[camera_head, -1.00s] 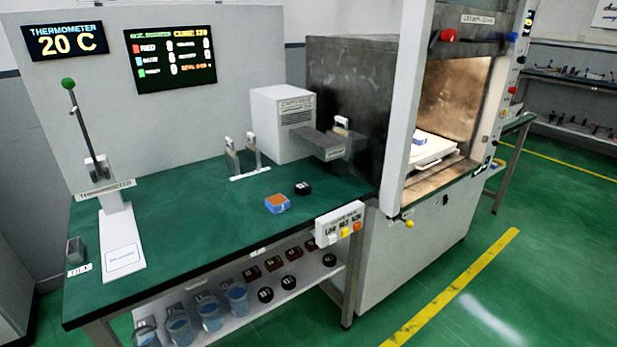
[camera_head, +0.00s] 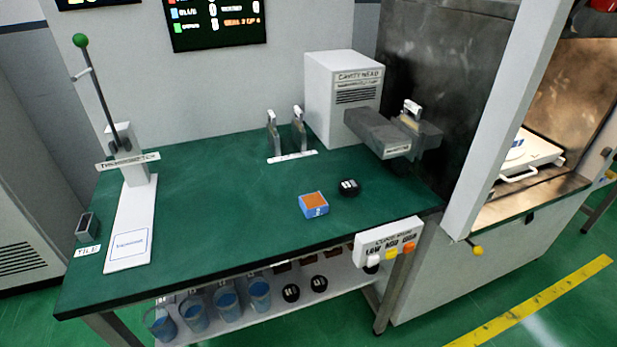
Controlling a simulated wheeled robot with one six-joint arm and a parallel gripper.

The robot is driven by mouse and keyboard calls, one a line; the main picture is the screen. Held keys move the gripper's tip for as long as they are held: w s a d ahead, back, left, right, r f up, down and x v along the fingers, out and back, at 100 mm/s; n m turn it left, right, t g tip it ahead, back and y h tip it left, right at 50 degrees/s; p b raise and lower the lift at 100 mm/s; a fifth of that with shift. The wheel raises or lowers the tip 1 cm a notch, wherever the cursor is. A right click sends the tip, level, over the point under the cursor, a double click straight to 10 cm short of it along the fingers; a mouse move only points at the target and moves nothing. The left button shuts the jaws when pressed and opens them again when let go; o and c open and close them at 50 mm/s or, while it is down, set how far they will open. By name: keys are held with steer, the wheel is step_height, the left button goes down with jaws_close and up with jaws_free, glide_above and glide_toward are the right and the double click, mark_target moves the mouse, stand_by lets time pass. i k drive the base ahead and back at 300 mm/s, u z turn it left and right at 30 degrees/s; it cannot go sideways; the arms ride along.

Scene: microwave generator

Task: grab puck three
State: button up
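A black puck (camera_head: 349,188) with a white mark on top lies on the green bench, just right of a blue and orange block. Two more black pucks, a left one (camera_head: 291,292) and a right one (camera_head: 319,283), lie on the white shelf under the bench's front edge. Part of another dark round piece (camera_head: 331,253) shows right under that edge. The marks on the pucks are too small to read, so I cannot tell which is puck three. My gripper is not in view.
The green bench (camera_head: 220,215) holds the blue and orange block (camera_head: 313,205), a cavity head box (camera_head: 340,95) and a lever stand (camera_head: 135,190). Several blue beakers (camera_head: 227,301) stand on the shelf (camera_head: 345,278). A button panel (camera_head: 390,243) juts from the front edge.

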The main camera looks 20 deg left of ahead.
mark_target(348, 188)
steer(key=u, duration=0.95)
steer(key=i, duration=0.9)
steer(key=u, duration=0.95)
